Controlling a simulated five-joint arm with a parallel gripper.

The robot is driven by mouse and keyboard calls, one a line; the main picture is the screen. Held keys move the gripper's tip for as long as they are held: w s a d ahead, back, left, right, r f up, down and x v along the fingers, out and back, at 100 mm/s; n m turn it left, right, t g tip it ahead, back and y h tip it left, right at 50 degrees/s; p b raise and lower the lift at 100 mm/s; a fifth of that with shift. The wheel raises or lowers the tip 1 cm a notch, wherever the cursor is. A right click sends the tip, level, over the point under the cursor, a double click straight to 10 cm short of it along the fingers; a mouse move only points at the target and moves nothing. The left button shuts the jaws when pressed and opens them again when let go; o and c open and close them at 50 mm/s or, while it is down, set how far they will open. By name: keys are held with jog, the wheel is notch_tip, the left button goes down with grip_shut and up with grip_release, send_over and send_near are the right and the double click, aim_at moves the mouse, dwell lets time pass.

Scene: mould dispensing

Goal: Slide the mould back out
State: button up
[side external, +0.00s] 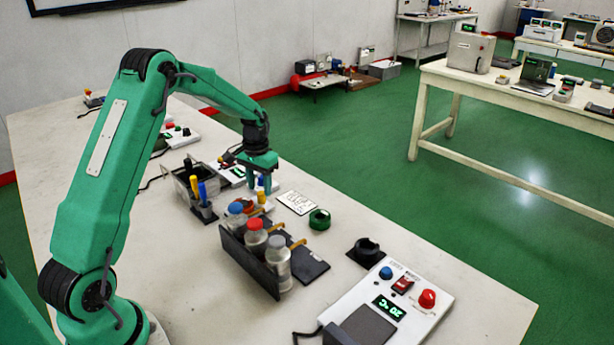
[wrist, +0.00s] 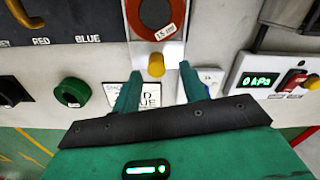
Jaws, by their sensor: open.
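The mould (wrist: 163,38) is an orange ring with a dark inside and a tag that seems to read 15 cm, at the top middle of the wrist view. It sits on a pale plate (wrist: 141,53), with a yellow knob (wrist: 156,68) at the near end. My gripper (wrist: 158,72) is open, its two green fingers on either side of the knob with gaps on both sides. In the side external view my gripper (side external: 264,184) points down beyond the bottle rack; the mould is mostly hidden there and I cannot tell whether the fingers touch anything.
A dark rack (side external: 249,262) with capped bottles stands close by. A green ring (side external: 319,219) and a printed card (side external: 297,202) lie to the right. A pressure box (wrist: 262,80) reads 0 kPa. A black cup (side external: 367,251) and a control panel (side external: 395,300) stand nearer the front.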

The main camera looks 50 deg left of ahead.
jog(key=shift+r, duration=2.45)
